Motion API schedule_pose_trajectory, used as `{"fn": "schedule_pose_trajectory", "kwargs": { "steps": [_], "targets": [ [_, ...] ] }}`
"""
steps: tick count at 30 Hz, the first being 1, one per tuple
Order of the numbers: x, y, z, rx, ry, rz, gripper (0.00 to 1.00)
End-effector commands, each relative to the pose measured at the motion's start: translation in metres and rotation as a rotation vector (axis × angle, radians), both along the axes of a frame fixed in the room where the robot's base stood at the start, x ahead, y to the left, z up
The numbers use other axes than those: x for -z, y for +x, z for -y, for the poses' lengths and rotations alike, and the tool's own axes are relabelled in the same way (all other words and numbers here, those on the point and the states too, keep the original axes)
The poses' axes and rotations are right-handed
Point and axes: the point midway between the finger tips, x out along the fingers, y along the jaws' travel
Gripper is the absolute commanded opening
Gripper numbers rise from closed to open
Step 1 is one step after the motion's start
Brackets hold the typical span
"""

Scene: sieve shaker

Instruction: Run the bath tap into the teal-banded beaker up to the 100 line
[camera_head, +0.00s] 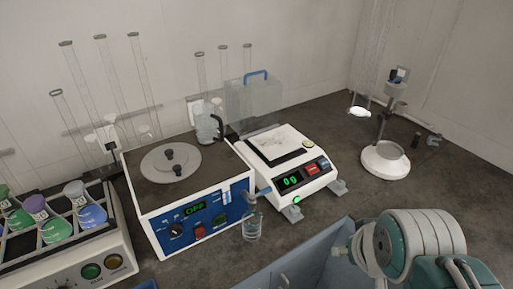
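The bath (160,240) is a white and blue box with a round grey lid on top and a green display reading OFF. A small blue tap-like part (263,190) sticks out at its right front corner. A clear glass vessel (251,226) stands just below it, in front of the bath; a teal band and a 100 line cannot be made out, nor can its fill level. I cannot tell whether it is the beaker. My white and teal arm (425,240) shows at the lower right, but my gripper is not in view.
A white-based stand (385,162) is at the back right. A grey-blue panel (300,262) lies between the glass vessel and my arm. Glass tubes line the wall.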

Motion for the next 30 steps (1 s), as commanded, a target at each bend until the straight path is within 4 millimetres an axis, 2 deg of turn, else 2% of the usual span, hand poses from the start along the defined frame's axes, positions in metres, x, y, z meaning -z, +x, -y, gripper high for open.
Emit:
{"fn": "schedule_pose_trajectory", "kwargs": {
  "steps": [17, 22, 30],
  "targets": [
    [-0.001, 0.002, -0.001, 0.006, 0.006, -0.002, 0.58],
    [-0.01, 0.021, -0.007, 0.072, 0.057, -0.032, 0.58],
    [-0.026, 0.072, -0.027, 0.255, 0.175, -0.107, 0.58]
  ]
}}
